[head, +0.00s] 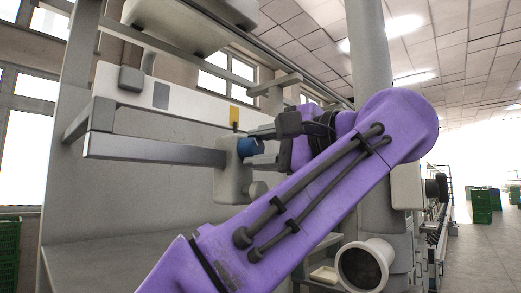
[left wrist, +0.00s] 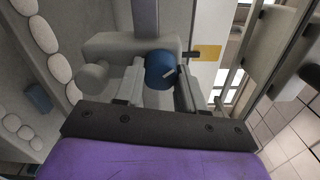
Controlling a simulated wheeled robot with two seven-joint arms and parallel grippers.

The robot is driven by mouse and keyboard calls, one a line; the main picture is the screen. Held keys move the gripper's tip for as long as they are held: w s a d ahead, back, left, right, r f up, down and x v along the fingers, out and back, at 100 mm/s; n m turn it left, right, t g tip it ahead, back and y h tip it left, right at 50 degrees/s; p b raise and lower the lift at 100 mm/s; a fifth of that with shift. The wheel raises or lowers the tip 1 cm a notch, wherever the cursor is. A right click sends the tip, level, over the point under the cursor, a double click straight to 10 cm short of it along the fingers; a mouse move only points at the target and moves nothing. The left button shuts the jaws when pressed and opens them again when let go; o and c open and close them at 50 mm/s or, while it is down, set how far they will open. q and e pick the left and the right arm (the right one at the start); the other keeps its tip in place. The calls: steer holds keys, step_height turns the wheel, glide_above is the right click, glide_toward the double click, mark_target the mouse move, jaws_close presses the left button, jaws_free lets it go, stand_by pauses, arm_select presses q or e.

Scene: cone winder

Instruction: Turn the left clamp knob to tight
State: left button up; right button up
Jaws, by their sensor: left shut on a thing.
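The blue clamp knob (head: 250,147) sits on the front of a grey clamp block (head: 232,183) at the end of a metal bar. The arm hides part of the block in the head view. My right gripper is not in view.
A metal bar (head: 150,150) runs left from the block. A yellow tag (head: 234,114) is just above the knob. A grey column (head: 371,55) stands behind my arm. A second, rounded grey knob (left wrist: 92,76) juts from the block. Green crates (head: 482,205) stand far right.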

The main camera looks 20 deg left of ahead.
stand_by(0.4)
arm_select(q)
steer(key=o, duration=1.1)
steer(key=shift+c, duration=0.2)
